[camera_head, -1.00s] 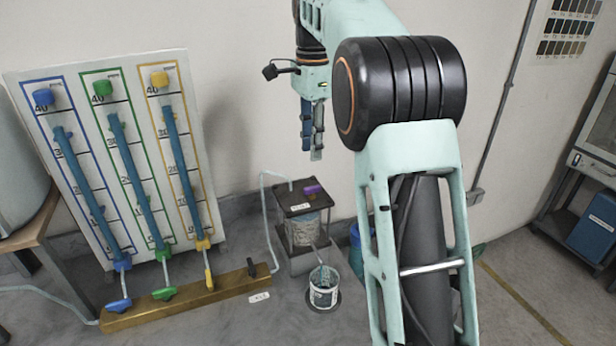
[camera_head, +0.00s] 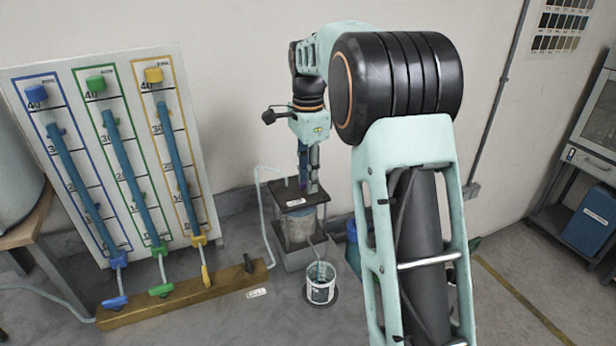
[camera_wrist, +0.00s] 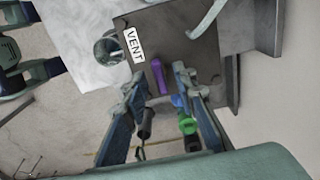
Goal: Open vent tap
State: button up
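The vent tap has a purple handle (camera_wrist: 158,76), which lies on the dark top plate of the small rig beside a white VENT label (camera_wrist: 134,45). In the wrist view my gripper (camera_wrist: 163,92) is open. Its two fingers are spread, with the purple handle showing between and just beyond the tips; I cannot tell whether either touches it. In the head view my gripper (camera_head: 308,186) points down at the rig's top plate (camera_head: 318,199) and hides most of the handle. The label (camera_head: 295,203) shows in front of it.
A bucket (camera_head: 320,284) stands in front of the rig, and a clear hose (camera_head: 262,215) runs along its left. A board of gauge tubes (camera_head: 118,150) leans at the left behind a brass manifold (camera_head: 185,295) with coloured taps. A shelf unit (camera_head: 590,190) stands far right.

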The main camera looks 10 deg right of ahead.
grip_shut()
jog(key=shift+n, duration=0.3)
jog(key=n+p, duration=0.1)
jog(key=n, duration=0.2)
jog(key=shift+r+p, duration=0.1)
jog(key=shift+p, duration=0.2)
jog(key=n+p, duration=0.1)
jog(key=n, duration=0.3)
jog(key=n+p, duration=0.1)
jog(key=n, duration=0.9)
jog(key=shift+n, duration=0.3)
